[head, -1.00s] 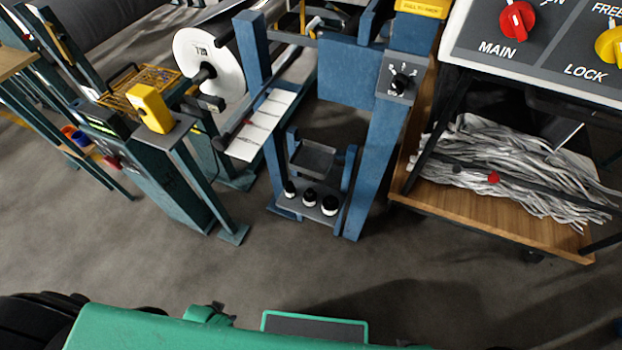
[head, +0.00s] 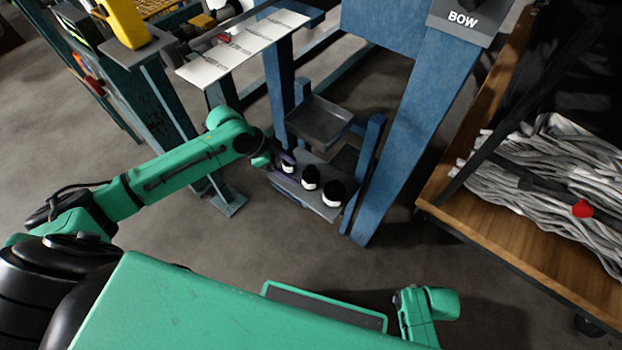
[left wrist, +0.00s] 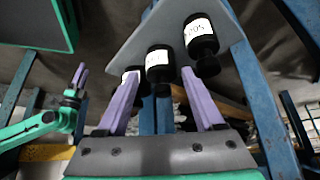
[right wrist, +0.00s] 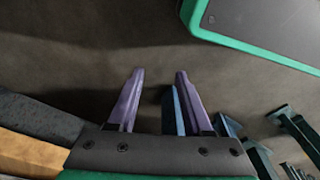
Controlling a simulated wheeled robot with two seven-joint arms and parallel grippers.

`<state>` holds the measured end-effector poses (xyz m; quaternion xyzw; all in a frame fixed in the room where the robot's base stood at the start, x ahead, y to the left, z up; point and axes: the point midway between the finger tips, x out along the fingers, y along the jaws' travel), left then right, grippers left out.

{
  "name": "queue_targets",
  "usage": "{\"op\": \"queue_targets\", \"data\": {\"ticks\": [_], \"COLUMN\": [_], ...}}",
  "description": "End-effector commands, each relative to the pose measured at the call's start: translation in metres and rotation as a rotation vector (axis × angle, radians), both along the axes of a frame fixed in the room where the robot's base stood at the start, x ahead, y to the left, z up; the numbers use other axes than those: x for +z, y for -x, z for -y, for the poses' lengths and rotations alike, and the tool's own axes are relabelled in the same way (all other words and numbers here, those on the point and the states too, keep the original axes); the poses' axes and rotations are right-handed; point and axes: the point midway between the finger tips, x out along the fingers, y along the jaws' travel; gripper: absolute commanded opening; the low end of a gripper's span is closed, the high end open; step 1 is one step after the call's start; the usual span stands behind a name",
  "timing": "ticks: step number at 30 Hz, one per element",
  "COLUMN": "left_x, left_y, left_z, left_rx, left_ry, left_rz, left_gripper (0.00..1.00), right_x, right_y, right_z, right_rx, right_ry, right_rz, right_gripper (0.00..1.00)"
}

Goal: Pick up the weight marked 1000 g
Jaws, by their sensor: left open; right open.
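Three dark weights with white labels stand in a row on the low shelf of the blue frame in the head view: a small one (head: 288,160), a middle one (head: 310,179) and a larger one (head: 335,193). No marking is legible there. My left gripper (head: 279,161) is at the small weight's end of the row, its fingers partly hidden. In the left wrist view, the open left gripper (left wrist: 159,73) points at the weights, one (left wrist: 158,62) appearing between its fingertips; contact is unclear. A label on the right weight (left wrist: 201,38) is not surely readable. My right gripper (right wrist: 158,73) is open and empty.
A grey tray (head: 320,120) sits just above and behind the weights. Blue posts (head: 410,130) flank the shelf on the right. A wooden cart (head: 500,235) with grey strands stands further right. Open floor (head: 250,250) lies in front.

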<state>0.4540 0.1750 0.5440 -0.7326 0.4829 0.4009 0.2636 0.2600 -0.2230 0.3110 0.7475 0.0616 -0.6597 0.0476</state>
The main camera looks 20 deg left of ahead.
Motion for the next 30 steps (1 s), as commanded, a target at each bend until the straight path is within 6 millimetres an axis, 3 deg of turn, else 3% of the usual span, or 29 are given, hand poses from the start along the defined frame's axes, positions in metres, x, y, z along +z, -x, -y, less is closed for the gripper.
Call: {"op": "queue_targets", "data": {"ticks": [5,8,14,18,20,30], "left_x": [0.000,-0.011,-0.010,-0.010,-0.010,-0.011], "left_y": [-0.016,-0.017,-0.017,-0.017,-0.017,-0.017], "left_z": [0.037,0.040,0.040,0.040,0.040,0.040], "left_rx": [-0.002,0.001,0.000,0.001,0.001,0.001], "left_ry": [0.004,-0.002,-0.002,-0.001,-0.001,-0.001], "left_rz": [0.004,0.001,0.002,0.002,0.002,0.000], "left_gripper": [0.69,0.69,0.69,0.19,0.00,0.00], "right_x": [0.009,0.017,0.020,0.020,0.020,0.020], "right_y": [-0.005,-0.010,-0.010,-0.010,-0.010,-0.010], "right_z": [-0.003,-0.006,-0.006,-0.006,-0.006,-0.007], "right_rx": [0.003,0.005,0.005,0.005,0.005,0.005], "right_ry": [-0.006,-0.011,-0.010,-0.010,-0.010,-0.011], "right_rz": [0.003,0.006,0.005,0.005,0.005,0.003], "right_gripper": [0.50,0.50,0.50,0.50,0.50,0.50]}}
